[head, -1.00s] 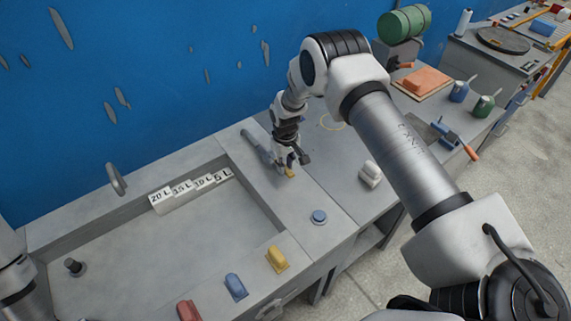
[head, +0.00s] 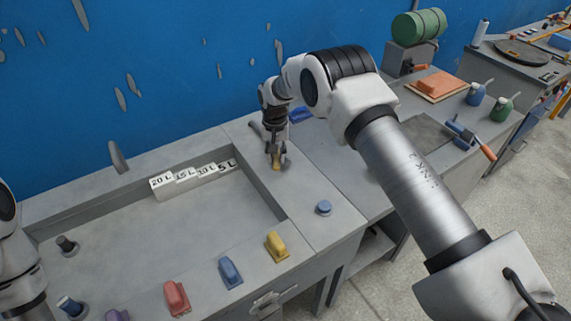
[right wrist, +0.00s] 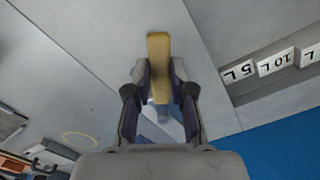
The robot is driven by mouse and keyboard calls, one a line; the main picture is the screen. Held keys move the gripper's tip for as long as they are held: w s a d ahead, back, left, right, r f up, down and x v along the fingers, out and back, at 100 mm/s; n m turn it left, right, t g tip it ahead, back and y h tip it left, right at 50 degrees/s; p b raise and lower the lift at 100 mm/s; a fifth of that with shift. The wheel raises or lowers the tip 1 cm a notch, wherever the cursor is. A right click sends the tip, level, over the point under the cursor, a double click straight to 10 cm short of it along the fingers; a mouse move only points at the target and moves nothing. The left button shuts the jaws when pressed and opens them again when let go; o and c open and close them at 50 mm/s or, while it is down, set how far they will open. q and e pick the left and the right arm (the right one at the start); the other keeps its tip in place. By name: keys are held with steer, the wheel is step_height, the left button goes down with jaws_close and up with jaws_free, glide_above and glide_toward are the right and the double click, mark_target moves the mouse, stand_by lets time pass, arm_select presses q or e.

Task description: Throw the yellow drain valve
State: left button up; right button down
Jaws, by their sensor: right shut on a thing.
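The yellow drain valve (right wrist: 158,62) shows as a yellow lever between the fingers in the right wrist view. In the head view only a small part of it (head: 276,166) shows, on the grey top at the right of the sunken basin (head: 262,197). My right gripper (right wrist: 159,82) is shut on the lever, with a finger on each side; it also shows in the head view (head: 275,158). The valve's base is mostly hidden by the gripper. My left arm shows at the left edge of the head view, but its gripper is out of view.
Volume labels (head: 192,176) stand along the basin's back wall. Yellow (head: 277,247), blue (head: 230,273) and red (head: 176,297) blocks line the front edge. A blue button (head: 323,208) sits right of the basin. A blue wall (head: 150,60) rises behind.

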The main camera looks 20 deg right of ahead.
steer(key=a+m+b, duration=0.1)
steer(key=w+a+m+b, duration=0.1)
steer(key=shift+w+f+m, duration=0.1)
steer(key=shift+f+m, duration=0.2)
steer(key=shift+m, duration=0.1)
steer(key=m+b, duration=0.1)
steer(key=w+a+m, duration=0.1)
steer(key=shift+w+a+m+b, duration=0.15)
steer(key=shift+w+m+b, duration=0.1)
steer(key=shift+m+b, duration=0.15)
steer(key=w+m+b, duration=0.1)
steer(key=w+a+m+b, duration=0.1)
steer(key=m, duration=0.1)
steer(key=shift+w+a+r+m+b, duration=0.1)
steer(key=shift+w+a+m+b, duration=0.15)
steer(key=shift+w+m+b, duration=0.4)
steer(key=shift+s, duration=0.15)
